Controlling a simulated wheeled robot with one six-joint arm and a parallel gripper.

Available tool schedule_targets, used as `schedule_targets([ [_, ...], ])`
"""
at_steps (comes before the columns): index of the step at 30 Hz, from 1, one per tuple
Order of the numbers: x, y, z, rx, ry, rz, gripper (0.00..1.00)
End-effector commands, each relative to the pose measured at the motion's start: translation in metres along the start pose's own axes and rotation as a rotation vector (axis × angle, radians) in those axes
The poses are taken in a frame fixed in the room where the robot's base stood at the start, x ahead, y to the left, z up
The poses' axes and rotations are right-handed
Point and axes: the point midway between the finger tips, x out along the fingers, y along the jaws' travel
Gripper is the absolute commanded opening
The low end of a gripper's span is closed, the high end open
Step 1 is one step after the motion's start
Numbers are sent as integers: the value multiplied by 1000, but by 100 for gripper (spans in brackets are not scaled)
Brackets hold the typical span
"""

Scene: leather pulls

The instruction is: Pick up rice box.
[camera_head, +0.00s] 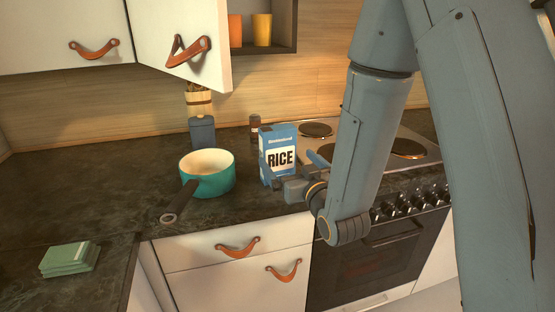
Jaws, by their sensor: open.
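The rice box (279,150) is a blue carton with a white panel reading RICE. It stands upright on the dark countertop, between the teal pot and the stove. My gripper (292,172) is open, at the right side of the box near its lower half. One finger shows close behind or beside the box's right edge and the other lies lower, in front. I cannot tell whether either finger touches the box. My arm comes down from the upper right.
A teal pot (212,175) stands left of the box, its handle pointing front left. A blue canister (202,133) and a small dark jar (255,127) stand behind. The stove (391,138) is to the right. Green cloths (69,258) lie front left. A cabinet door (181,42) hangs open above.

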Motion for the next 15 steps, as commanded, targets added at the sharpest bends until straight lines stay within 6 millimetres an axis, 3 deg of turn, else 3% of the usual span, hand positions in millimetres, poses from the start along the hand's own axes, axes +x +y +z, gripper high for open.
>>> schedule_targets([
  [15, 51, -5, -10, 1, 25, -7, 100],
])
